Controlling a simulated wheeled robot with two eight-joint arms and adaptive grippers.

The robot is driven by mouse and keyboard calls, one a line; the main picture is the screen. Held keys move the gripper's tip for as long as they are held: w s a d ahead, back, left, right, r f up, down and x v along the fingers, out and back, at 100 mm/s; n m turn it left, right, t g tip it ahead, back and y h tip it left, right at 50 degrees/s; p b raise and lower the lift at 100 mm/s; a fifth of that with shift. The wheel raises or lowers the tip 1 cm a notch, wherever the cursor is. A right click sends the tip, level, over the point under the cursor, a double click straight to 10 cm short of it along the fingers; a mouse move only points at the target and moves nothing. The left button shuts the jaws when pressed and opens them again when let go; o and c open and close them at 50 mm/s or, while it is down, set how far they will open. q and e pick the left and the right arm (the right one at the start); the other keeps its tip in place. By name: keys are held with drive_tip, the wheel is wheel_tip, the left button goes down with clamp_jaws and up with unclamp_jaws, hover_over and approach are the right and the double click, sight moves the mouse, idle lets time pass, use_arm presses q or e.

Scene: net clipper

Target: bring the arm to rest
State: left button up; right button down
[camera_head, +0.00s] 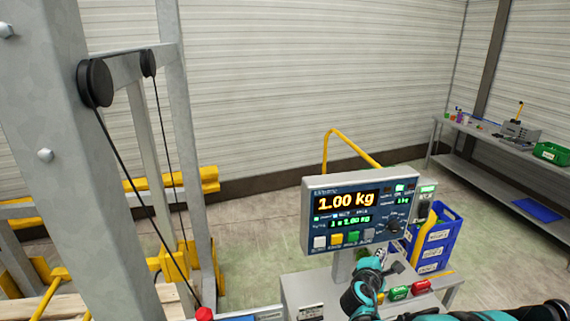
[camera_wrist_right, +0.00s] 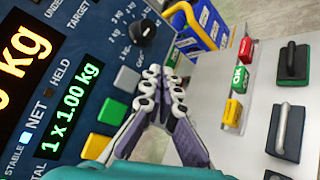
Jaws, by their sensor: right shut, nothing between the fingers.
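The blue panel (camera_wrist_right: 100,55) fills the left of that view, with green, yellow and white buttons and a black knob (camera_wrist_right: 142,32) near the fingertips. I cannot tell whether the fingers touch the panel. The display reads 1.00 kg, with a smaller line 1 x 1.00 kg. My left gripper is not in view.
A grey metal frame with pulleys (camera_head: 95,82) rises at left. A workbench (camera_head: 480,132) with a green bin stands at far right. The floor between is open.

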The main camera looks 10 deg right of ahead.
drive_tip(key=s+a+f+m+g+y+b, duration=0.2)
drive_tip(key=s+a+f+m+y+b, duration=0.3)
drive_tip(key=s, duration=0.8)
drive_tip(key=s+a+f+m+g+y+b, duration=0.2)
drive_tip(key=s+a+f+m+y+b, duration=0.2)
drive_tip(key=s+a+f+m+b, duration=0.4)
drive_tip(key=s+a+f+m, duration=0.3)
drive_tip(key=s+a, duration=0.2)
drive_tip(key=a, duration=0.2)
drive_tip(key=shift+s+a+g+y, duration=0.15)
drive_tip(key=shift+a+g+y, duration=0.15)
drive_tip(key=shift+a+y, duration=0.1)
